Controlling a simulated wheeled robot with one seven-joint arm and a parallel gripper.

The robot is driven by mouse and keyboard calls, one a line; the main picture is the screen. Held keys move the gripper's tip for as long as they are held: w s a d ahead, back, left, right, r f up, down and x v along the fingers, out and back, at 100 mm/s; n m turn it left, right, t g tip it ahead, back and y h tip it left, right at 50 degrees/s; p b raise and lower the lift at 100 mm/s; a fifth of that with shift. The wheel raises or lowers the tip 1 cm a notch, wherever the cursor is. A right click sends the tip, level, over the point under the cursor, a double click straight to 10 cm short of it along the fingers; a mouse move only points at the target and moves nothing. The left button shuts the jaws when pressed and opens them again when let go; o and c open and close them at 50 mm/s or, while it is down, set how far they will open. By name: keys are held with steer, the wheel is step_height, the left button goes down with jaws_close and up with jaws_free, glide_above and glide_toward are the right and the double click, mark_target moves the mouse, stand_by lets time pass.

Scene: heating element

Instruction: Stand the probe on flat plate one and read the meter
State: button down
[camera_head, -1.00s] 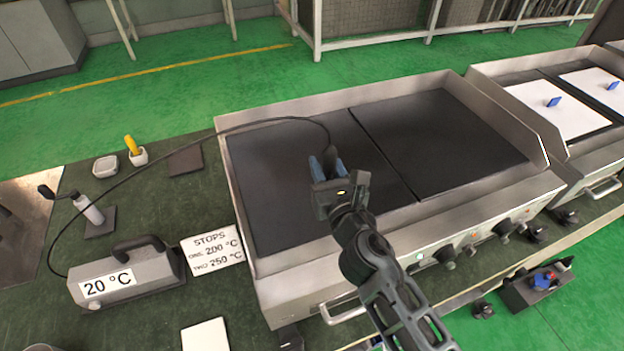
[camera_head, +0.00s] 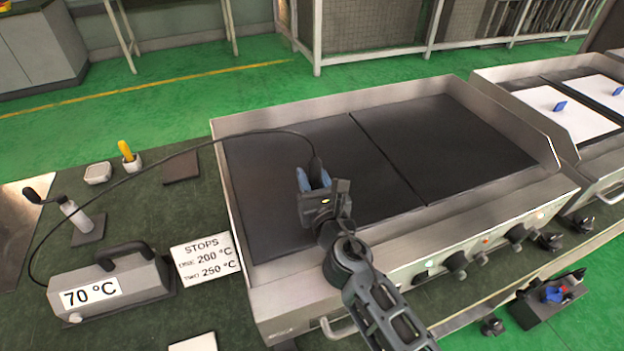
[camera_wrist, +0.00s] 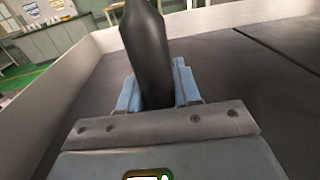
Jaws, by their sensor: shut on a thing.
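My gripper (camera_head: 314,180) is over the left dark plate (camera_head: 265,165) of the griddle, its blue fingers shut on the black probe. In the wrist view the probe (camera_wrist: 150,50) stands between the fingers, its thick handle rising. Its tip is hidden by the gripper, so I cannot tell whether it touches the plate. A cable (camera_head: 215,142) runs from the probe to the meter (camera_head: 105,280) on the bench at left. The meter reads 70 °C. A second dark plate (camera_head: 450,145) lies right of the seam.
A card (camera_head: 205,260) beside the meter says stops: one 200 °C, two 250 °C. Control knobs (camera_head: 456,262) line the griddle's front. Raised steel walls (camera_head: 350,97) edge the griddle. A second unit with white sheets (camera_head: 565,112) stands at right.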

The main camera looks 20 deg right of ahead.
steer(key=shift+f, duration=0.15)
steer(key=c, duration=0.8)
jaws_free()
steer(key=shift+r, duration=0.25)
steer(key=s, duration=0.8)
steer(key=s+a+b, duration=0.1)
steer(key=s, duration=0.3)
steer(key=shift+s+f, duration=0.1)
